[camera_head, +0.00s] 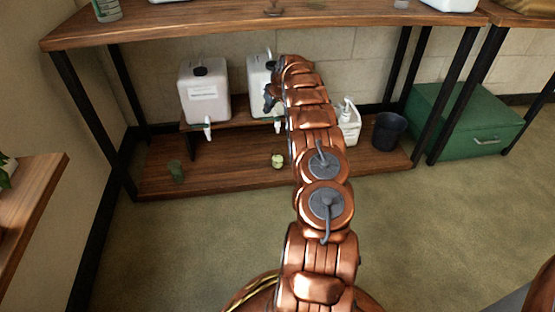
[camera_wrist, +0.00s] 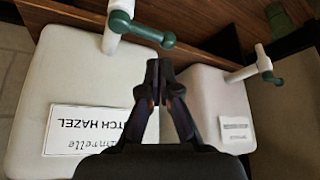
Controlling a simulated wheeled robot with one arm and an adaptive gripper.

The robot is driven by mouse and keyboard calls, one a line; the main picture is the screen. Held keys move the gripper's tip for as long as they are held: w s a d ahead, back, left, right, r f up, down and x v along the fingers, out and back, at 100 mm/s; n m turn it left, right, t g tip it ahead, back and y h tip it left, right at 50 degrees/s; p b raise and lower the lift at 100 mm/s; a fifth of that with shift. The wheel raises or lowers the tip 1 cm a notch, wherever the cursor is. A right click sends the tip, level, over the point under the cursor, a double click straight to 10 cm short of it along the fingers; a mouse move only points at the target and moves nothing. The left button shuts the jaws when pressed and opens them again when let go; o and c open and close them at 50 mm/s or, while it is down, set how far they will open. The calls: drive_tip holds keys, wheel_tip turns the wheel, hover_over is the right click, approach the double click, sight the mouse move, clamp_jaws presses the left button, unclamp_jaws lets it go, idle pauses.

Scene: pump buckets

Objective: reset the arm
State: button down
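My copper arm (camera_head: 318,165) reaches forward to the lower shelf. My dark gripper (camera_head: 270,98) is in front of the right white container (camera_head: 257,72), partly hiding it. In the wrist view my gripper (camera_wrist: 158,72) has its fingertips together, with nothing seen between them. That view appears upside down. It shows a large white container (camera_wrist: 60,90) with a "WITCH HAZEL" label on the left and another white container (camera_wrist: 208,100) on the right, each with a green-handled tap. The gripper lies over the space between them.
The left white container (camera_head: 204,95) stands on a small riser. The lower shelf (camera_head: 230,180) holds a green cup (camera_head: 176,171), a pale green round item (camera_head: 278,161), a pump bottle (camera_head: 349,122) and a dark bucket (camera_head: 388,132). The tabletop (camera_head: 180,24) overhangs. A green chest (camera_head: 465,125) stands right.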

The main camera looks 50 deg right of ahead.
wheel_tip(320, 180, up, 2)
drive_tip(key=shift+r, duration=0.1)
idle(0.9)
